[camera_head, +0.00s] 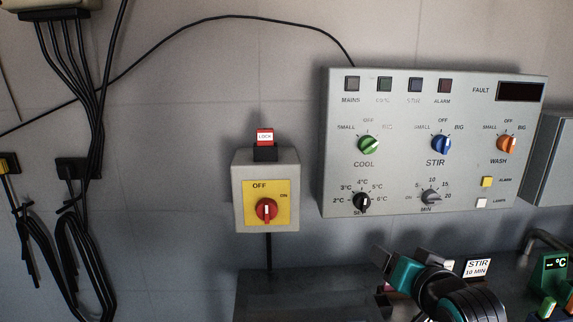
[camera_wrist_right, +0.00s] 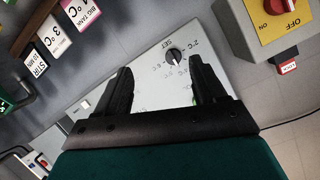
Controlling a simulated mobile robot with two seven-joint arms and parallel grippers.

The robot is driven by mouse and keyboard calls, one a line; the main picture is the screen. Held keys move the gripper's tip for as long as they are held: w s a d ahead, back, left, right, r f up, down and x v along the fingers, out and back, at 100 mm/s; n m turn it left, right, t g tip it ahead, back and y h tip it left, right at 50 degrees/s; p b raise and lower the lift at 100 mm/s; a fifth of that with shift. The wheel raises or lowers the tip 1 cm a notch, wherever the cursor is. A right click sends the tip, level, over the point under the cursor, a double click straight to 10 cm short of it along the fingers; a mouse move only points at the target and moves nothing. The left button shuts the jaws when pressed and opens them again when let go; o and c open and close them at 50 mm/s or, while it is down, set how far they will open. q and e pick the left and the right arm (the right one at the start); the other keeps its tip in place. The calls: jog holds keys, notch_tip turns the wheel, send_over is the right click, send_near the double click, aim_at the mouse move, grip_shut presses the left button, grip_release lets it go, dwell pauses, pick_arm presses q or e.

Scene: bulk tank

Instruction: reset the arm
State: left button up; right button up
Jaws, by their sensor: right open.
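My right gripper (camera_wrist_right: 161,64) is open in the right wrist view, with its two black fingers apart and nothing between them. Behind the fingers is the grey control panel (camera_wrist_right: 145,90), with its black SET dial (camera_wrist_right: 174,56). In the head view my right arm, teal and black, comes in at the bottom right, below the control panel (camera_head: 400,115). The gripper (camera_head: 382,259) shows there only in part, at the left end of the arm, apart from the panel. My left gripper is not in view.
A grey box with a red rotary switch (camera_head: 267,210) and a red LOCK tag (camera_head: 265,136) hangs left of the panel. Black cables (camera_head: 85,215) hang at far left.

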jog(key=s+f+n+g, duration=0.4)
jog(key=s+f, duration=0.5)
jog(key=s, duration=0.6)
jog(key=s+f+n+g, duration=0.2)
jog(key=s+f+g, duration=0.6)
jog(key=s, duration=0.7)
jog(key=w+a+f+t+y, duration=0.1)
jog(key=w+a+f+t, duration=0.2)
jog(key=w+f+t, duration=0.5)
jog(key=shift+w+a+f+n+t, duration=0.15)
jog(key=shift+a+f+n+t, duration=0.2)
jog(key=shift+f, duration=0.4)
